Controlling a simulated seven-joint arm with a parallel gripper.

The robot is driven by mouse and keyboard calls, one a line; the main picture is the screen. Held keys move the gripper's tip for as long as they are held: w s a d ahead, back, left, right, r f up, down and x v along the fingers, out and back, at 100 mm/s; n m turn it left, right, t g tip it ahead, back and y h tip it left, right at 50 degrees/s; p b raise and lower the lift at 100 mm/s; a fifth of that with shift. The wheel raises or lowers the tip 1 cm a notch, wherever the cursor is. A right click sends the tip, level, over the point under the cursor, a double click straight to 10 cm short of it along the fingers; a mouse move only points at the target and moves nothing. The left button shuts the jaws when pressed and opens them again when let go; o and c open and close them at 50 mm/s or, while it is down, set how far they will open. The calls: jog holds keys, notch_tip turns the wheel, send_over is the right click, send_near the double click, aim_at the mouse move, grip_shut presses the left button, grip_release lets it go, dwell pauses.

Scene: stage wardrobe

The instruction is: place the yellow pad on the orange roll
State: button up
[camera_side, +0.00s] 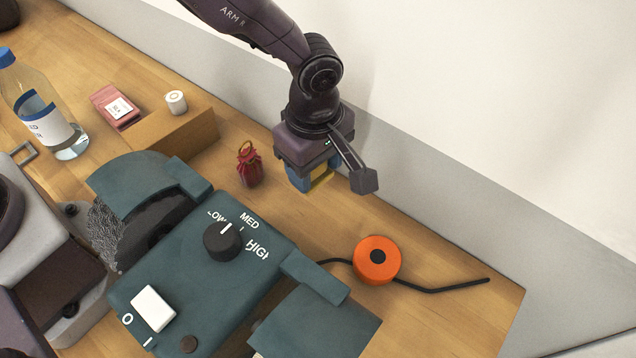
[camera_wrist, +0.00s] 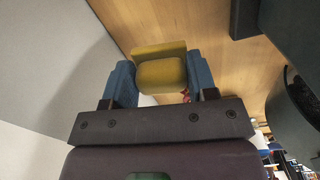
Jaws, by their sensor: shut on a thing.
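The yellow pad (camera_wrist: 161,72) is between the two blue fingers of my gripper (camera_wrist: 160,80) in the wrist view. In the side view my gripper (camera_side: 312,176) is shut on the pad, which shows as a small yellow patch (camera_side: 322,179) mostly hidden by the fingers. It is held above the table near the back wall. The orange roll (camera_side: 377,260) lies on the table to the lower right of my gripper, apart from it. It has a dark round centre, and a black cord runs beside it. The roll is not seen in the wrist view.
A teal machine (camera_side: 200,275) with a black dial stands left of the roll. A small red bag (camera_side: 249,165) stands left of my gripper. A cardboard box (camera_side: 185,132), a red labelled packet (camera_side: 115,107) and a bottle (camera_side: 45,110) are further left. The table right of the roll is mostly clear.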

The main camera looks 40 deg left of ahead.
jog(key=shift+s+d+r, duration=0.1)
jog(key=shift+r, duration=0.65)
jog(key=s+d+m, duration=0.2)
jog(key=d+m, duration=0.1)
jog(key=d, duration=0.7)
jog(key=m, duration=0.4)
send_near(379, 261)
notch_tip(379, 261, down, 6)
jog(key=shift+r, duration=0.1)
jog(key=o, duration=0.9)
